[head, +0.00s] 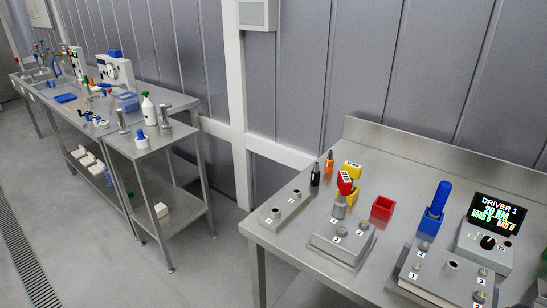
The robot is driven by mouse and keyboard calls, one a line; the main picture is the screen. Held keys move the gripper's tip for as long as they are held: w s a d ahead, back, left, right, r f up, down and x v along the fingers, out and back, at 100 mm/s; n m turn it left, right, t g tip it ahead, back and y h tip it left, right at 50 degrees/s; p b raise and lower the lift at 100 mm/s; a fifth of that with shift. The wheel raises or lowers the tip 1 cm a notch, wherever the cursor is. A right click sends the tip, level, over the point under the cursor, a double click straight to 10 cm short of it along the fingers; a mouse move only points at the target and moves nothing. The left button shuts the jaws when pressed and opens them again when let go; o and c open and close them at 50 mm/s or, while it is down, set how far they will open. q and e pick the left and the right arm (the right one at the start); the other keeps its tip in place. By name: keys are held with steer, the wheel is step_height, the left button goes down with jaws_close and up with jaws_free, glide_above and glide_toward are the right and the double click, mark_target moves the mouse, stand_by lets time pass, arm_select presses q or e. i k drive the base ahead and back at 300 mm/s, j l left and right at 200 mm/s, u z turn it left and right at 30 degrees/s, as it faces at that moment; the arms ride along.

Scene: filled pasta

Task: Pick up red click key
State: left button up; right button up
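A red piece with a white marked label (345,183) stands tilted on the steel table, above a grey cylindrical part (339,207); it looks like the red click key. Its lower end meets or stands in front of the grey part; I cannot tell which. A small open red box (382,208) sits to its right on the table. Neither of my grippers is in view.
Yellow blocks (352,167) stand close behind the red piece. Black (315,177) and orange-tipped (329,163) tools stand to its left. A grey fixture plate (325,245) lies in front. A blue tool (438,200) and a driver display (495,215) stand right.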

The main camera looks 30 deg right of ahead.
mark_target(344, 182)
steer(key=z, duration=0.8)
steer(key=i+j+z, duration=0.2)
steer(key=z, duration=0.25)
steer(key=i+j+z, duration=0.15)
steer(key=j+z, duration=0.35)
steer(key=i+j+z, duration=0.1)
steer(key=j+z, duration=0.2)
steer(key=z, duration=0.15)
steer(key=j+z, duration=0.3)
steer(key=j, duration=1.7)
